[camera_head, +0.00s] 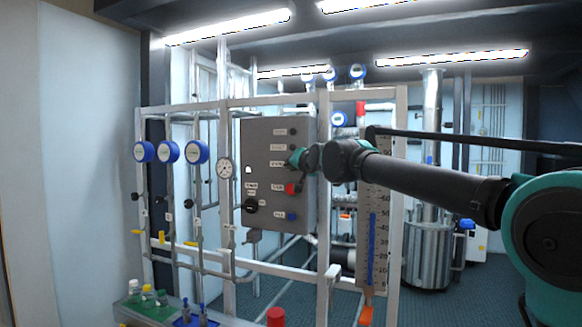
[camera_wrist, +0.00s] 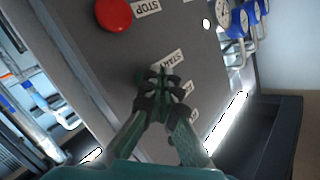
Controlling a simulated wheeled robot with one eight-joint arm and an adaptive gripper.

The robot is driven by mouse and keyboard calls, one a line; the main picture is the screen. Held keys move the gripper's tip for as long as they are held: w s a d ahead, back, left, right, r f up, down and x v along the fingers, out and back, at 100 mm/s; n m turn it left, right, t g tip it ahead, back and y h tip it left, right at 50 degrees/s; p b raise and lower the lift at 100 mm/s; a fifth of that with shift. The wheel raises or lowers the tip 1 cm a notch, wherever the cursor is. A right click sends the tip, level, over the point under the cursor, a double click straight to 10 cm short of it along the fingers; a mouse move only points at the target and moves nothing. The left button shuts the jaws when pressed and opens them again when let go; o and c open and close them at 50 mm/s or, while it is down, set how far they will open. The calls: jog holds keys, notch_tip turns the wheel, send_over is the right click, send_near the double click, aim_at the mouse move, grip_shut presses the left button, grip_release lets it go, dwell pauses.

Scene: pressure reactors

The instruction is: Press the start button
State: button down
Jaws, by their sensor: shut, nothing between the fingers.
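The grey control panel (camera_head: 262,140) is fixed to a white pipe frame. In the wrist view, the START label (camera_wrist: 170,60) lies just beyond my gripper (camera_wrist: 163,78). A dark green round start button (camera_wrist: 140,76) shows beside the label, partly covered by my fingers. My gripper is shut and empty, with its tips over or very close to the button. I cannot tell whether they touch it. In the head view my gripper (camera_head: 297,159) is at the panel's right side and hides the button. The red stop button (camera_wrist: 113,14) has a STOP label beside it.
In the head view, the red button (camera_head: 291,189) is below my gripper, with a blue button (camera_head: 291,216) under it and a black knob (camera_head: 250,206) at lower left. Blue gauges (camera_head: 170,152) stand left of the panel. A ruler-like scale (camera_head: 373,235) stands at right.

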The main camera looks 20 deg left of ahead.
jog(key=shift+w, duration=0.45)
dwell(0.6)
jog(key=shift+s, duration=0.9)
jog(key=shift+s+a, duration=0.15)
jog(key=shift+s, duration=1.1)
jog(key=shift+s+a, duration=0.1)
jog(key=shift+s, duration=1.15)
